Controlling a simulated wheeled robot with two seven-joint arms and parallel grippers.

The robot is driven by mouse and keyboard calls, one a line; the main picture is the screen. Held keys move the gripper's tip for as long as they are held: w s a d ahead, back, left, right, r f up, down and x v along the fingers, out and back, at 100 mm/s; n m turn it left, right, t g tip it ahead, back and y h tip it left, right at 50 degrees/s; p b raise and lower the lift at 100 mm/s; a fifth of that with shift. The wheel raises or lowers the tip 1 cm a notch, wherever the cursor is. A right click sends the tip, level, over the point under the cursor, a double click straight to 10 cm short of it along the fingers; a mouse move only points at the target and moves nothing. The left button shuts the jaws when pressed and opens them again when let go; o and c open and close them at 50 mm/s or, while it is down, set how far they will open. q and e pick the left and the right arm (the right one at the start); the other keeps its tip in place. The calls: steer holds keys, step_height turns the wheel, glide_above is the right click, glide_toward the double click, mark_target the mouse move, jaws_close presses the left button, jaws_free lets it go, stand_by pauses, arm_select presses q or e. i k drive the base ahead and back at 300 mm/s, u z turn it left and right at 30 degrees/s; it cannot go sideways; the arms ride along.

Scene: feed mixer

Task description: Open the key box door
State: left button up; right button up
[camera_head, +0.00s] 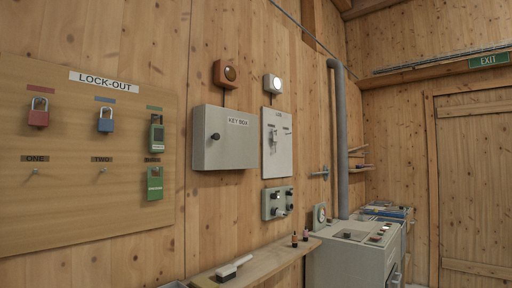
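The key box (224,139) is a pale grey wall cabinet in the middle of the view, labelled "KEY BOX". Its door looks closed flush with the box. A round black knob (215,136) sits on the left part of the door. Neither of my grippers shows in the head view, so I cannot see where they are relative to the box.
A lock-out board (90,215) with padlocks and tags hangs left of the box. A grey panel (277,160) and a switch box (277,203) are to its right. A wooden shelf (262,264) with a brush juts out below. A grey cabinet (345,262) stands right.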

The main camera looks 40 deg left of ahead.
mark_target(231, 137)
steer(key=i, duration=2.1)
steer(key=u, duration=1.25)
